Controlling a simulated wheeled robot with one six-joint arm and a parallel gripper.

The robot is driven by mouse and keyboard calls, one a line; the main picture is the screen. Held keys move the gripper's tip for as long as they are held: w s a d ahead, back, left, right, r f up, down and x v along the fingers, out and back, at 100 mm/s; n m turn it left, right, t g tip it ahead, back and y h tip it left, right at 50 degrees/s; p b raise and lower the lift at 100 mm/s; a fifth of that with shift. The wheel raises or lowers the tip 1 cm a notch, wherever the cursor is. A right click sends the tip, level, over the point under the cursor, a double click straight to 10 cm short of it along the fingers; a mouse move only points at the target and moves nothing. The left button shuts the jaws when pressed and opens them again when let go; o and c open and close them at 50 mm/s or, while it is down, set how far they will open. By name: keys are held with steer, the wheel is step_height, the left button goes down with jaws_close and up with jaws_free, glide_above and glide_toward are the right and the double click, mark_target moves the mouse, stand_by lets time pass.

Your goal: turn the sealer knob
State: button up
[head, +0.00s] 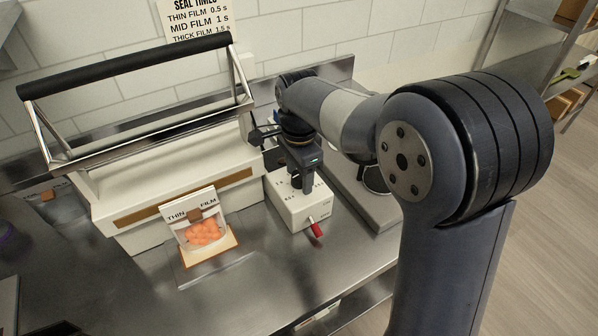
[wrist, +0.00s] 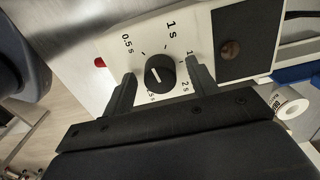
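The sealer knob (wrist: 161,72) is a round black dial with a white mark, on a white panel (wrist: 226,12) with time labels including 0.5 s, 1 s and 2 s. Its mark lies on the knob's left part, near no label that I can pick out surely. My gripper (wrist: 160,80) is open, with one finger on each side of the knob. A gap shows beside the fingers, and contact is not clear. In the head view my gripper (head: 303,186) points down over the white control box (head: 299,212) and hides the knob.
A red-tipped lever (head: 316,229) sticks out of the box's front. The white sealer (head: 165,175) with its black-handled bar (head: 130,64) stands left. A pouch of orange gummies (head: 203,232) bears a "THIN FILM" card. A wall sign (head: 196,22) lists thin film 0.5 s.

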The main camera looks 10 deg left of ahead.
mark_target(299, 174)
steer(key=c, duration=1)
steer(key=shift+o, duration=0.2)
steer(key=shift+n+p, duration=0.7)
steer(key=shift+n, duration=1.7)
steer(key=o, duration=1)
steer(key=shift+r, duration=0.1)
step_height(299, 174, up, 7)
steer(key=shift+r, duration=0.2)
